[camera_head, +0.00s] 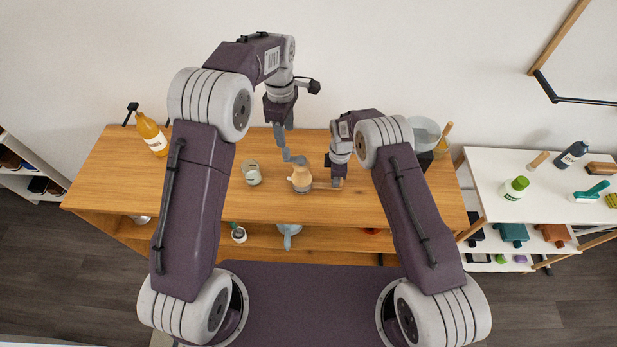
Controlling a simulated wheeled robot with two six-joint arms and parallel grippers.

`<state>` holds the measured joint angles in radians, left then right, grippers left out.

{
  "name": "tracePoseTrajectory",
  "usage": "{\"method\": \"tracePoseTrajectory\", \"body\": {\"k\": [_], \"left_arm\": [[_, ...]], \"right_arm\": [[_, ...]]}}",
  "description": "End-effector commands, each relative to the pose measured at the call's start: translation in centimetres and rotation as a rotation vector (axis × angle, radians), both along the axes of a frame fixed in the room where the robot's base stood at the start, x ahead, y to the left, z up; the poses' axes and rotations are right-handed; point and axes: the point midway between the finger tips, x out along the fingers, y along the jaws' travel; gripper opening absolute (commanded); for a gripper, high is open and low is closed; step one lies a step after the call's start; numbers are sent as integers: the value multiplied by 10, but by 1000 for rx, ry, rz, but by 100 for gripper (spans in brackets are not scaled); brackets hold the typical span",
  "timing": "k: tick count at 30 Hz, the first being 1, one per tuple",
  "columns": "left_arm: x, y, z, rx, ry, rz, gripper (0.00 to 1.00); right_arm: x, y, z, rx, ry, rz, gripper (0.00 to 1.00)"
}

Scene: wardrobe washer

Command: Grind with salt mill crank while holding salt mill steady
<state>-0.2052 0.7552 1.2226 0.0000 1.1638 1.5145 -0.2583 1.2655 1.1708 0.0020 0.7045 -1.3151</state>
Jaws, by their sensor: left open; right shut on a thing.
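The salt mill (301,182) stands upright on the wooden counter, with a pale wooden upper body and a darker grey base. Its grey crank (294,158) sticks up from the top and to the left. My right gripper (318,185) reaches in from the right at low height and is shut on the mill's body. My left gripper (281,128) hangs above and behind the mill, pointing down, open near the upper end of the crank. I cannot tell whether its fingers are around the crank handle or only beside it.
A glass jar (252,173) stands left of the mill on the wooden counter (215,205). An orange bottle (151,134) is at the far left. A bowl (424,133) sits at the right, behind my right arm. A white shelf (490,175) with bottles and brushes stands further right.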

Motion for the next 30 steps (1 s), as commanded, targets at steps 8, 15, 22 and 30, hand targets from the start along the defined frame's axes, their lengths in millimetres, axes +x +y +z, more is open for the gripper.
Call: {"method": "tracePoseTrajectory", "body": {"k": [8, 15, 22, 30], "left_arm": [[-1, 0, -53, 1, 3, 0, 48], [0, 0, -87, 0, 1, 0, 48], [0, 0, -97, 0, -1, 0, 48], [0, 0, -97, 0, -1, 0, 32]], "right_arm": [[0, 0, 0, 0, 0, -1, 0], [0, 0, 0, 1, 0, -1, 0], [0, 0, 0, 1, 0, -1, 0], [0, 0, 0, 1, 0, -1, 0]]}}
